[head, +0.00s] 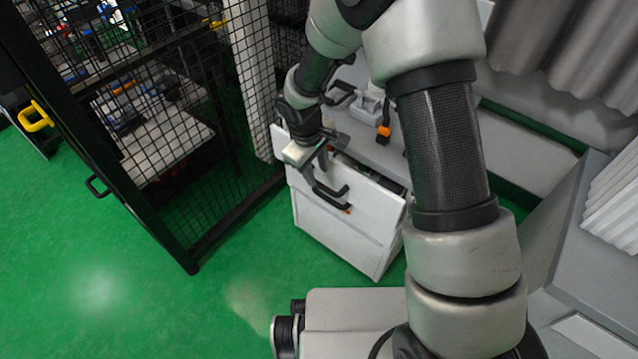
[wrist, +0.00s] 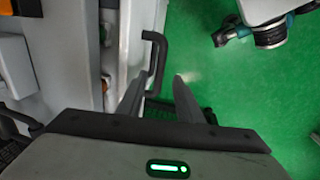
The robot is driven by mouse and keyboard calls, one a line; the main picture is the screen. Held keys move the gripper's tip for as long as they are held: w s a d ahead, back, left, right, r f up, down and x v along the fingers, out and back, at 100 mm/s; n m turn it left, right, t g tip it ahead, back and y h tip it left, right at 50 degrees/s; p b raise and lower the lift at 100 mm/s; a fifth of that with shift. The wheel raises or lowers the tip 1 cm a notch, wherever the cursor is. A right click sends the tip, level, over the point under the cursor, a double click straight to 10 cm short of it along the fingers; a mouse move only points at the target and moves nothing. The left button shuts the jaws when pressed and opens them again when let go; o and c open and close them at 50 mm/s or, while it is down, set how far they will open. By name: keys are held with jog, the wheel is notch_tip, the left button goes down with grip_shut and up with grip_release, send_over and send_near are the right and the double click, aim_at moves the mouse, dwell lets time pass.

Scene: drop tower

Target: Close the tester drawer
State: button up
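The white tester drawer (head: 345,190) is the top drawer of a low white cabinet and stands partly open; a narrow strip of its inside shows behind the front panel. Its black bar handle (head: 331,193) is on the front. In the wrist view the drawer front (wrist: 128,40) is left of centre and the handle (wrist: 158,55) sticks out to its right. My gripper (head: 316,172) is at the drawer's front, near the handle. In the wrist view my gripper's fingers (wrist: 158,80) are apart and empty, with the handle appearing between their tips. Contact cannot be told.
A lower drawer front (head: 335,230) below looks shut. The cabinet top carries a grey device with an orange part (head: 384,131). A black mesh fence (head: 150,110) stands close on the left. Green floor (head: 240,290) is free in front of the cabinet.

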aim_at(320, 184)
jog(key=f, duration=0.3)
jog(key=f+b, duration=0.1)
jog(key=f, duration=0.1)
jog(key=shift+w+d, duration=0.3)
jog(key=shift+w, duration=0.1)
grip_shut()
